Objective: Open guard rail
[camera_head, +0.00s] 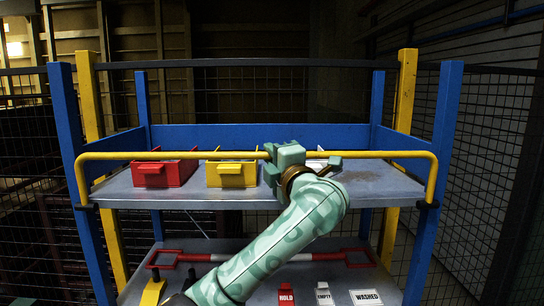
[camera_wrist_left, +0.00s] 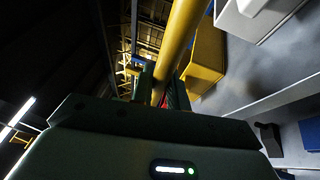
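The yellow guard rail (camera_head: 375,156) runs across the front of the upper shelf and looks level. Its bent ends meet the blue front posts. My left gripper (camera_head: 268,162) is at the middle of the rail, with its fingers pointing left along it and apart. It covers a short stretch of the rail. In the left wrist view, the rail (camera_wrist_left: 182,35) runs away from the camera and its far part shows between the two fingers (camera_wrist_left: 160,92). I cannot tell whether the fingers touch it. My right gripper is not in view.
Behind the rail, a red bin (camera_head: 164,173) and a yellow bin (camera_head: 232,174) stand on the upper shelf (camera_head: 125,190). A bin behind my gripper is mostly hidden. The right of this shelf is clear. A red and white bar (camera_head: 205,257) spans the lower shelf, above several labels.

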